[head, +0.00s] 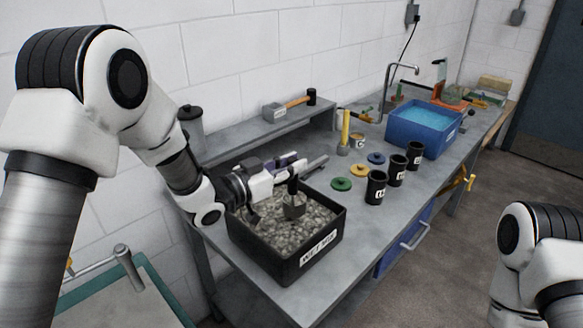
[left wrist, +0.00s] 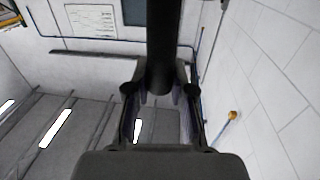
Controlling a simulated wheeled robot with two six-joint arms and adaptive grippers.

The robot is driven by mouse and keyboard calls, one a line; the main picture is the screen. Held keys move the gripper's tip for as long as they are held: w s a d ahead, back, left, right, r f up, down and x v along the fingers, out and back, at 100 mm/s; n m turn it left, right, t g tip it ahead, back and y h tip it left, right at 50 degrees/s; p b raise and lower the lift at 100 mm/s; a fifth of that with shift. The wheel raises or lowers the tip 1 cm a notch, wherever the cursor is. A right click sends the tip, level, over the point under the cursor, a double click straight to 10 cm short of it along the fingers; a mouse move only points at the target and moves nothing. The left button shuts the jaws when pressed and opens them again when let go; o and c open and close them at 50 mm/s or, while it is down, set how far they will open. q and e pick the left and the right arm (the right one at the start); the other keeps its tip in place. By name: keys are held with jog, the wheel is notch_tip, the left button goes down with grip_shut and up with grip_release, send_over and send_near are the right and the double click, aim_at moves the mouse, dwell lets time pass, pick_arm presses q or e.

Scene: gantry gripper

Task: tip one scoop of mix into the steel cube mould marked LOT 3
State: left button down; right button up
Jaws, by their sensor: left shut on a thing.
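A black tray (head: 318,262) labelled "WET MIX" holds grey, lumpy mix (head: 270,240). My left gripper (head: 288,178) is above the tray, shut on the dark handle of a scoop (head: 294,207). The scoop's grey metal head hangs at the mix surface; whether it holds mix is unclear. In the left wrist view the dark handle (left wrist: 162,60) stands between the fingers. Three black cylinders with white labels (head: 375,188) stand in a row to the right; their marks are too small to read surely. I cannot make out a steel cube mould marked LOT 3. My right gripper is out of view.
Green (head: 341,184), yellow (head: 360,171) and blue (head: 376,158) discs lie on the bench between the tray and cylinders. A blue water tub (head: 422,128) stands farther back. A mallet (head: 298,101) lies on the raised shelf (head: 250,132). Bare bench (head: 345,225) lies right of the tray.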

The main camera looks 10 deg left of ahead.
pick_arm(q)
notch_tip(320, 180, up, 6)
jog(key=w+a+p, duration=0.2)
jog(key=a+p, duration=0.1)
jog(key=shift+p, duration=0.4)
jog(key=shift+f, duration=0.15)
